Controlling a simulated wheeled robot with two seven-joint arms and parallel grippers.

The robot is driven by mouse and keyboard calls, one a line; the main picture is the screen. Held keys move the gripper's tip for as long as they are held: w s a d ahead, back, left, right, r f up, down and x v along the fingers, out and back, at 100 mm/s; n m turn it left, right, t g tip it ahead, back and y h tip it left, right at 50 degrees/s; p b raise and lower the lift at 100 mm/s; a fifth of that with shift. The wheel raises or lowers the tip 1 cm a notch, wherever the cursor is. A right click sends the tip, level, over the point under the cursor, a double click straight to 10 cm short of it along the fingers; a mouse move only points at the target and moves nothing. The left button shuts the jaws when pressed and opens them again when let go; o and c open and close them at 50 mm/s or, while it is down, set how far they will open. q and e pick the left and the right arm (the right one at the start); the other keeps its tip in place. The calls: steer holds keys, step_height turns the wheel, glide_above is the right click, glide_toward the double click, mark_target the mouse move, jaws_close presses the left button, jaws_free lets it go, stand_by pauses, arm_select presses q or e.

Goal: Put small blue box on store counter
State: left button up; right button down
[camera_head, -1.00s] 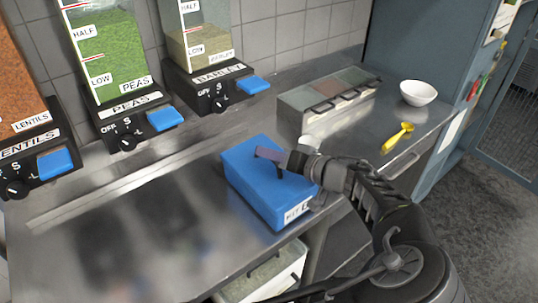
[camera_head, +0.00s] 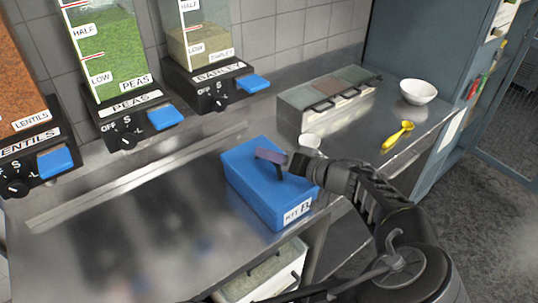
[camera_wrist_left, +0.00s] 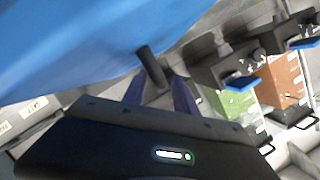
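The blue box (camera_head: 249,178) stands on the metal counter (camera_head: 130,225) close to its front edge, with a white label reading partly "KIT" on one end. A dark handle stands up from its top. My left gripper (camera_head: 270,155) is at the top of the box, by this handle; its arm enters from the lower right. In the left wrist view the box (camera_wrist_left: 60,45) fills the upper left. There the two purple fingers (camera_wrist_left: 158,77) are spread apart, with the dark handle (camera_wrist_left: 150,64) between them and a gap visible. My right gripper is not in view.
Dispensers of lentils, peas (camera_head: 108,50) and barley line the wall. A lidded ingredient tray (camera_head: 330,95), a small white cup (camera_head: 310,141), a white bowl (camera_head: 418,91) and a yellow spoon (camera_head: 397,136) are to the right. A white bin (camera_head: 265,280) is below. The left counter is clear.

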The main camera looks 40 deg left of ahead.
arm_select(q)
step_height(320, 180, up, 3)
steer(key=b, duration=0.2)
glide_above(306, 189)
steer(key=shift+f, duration=0.15)
stand_by(0.4)
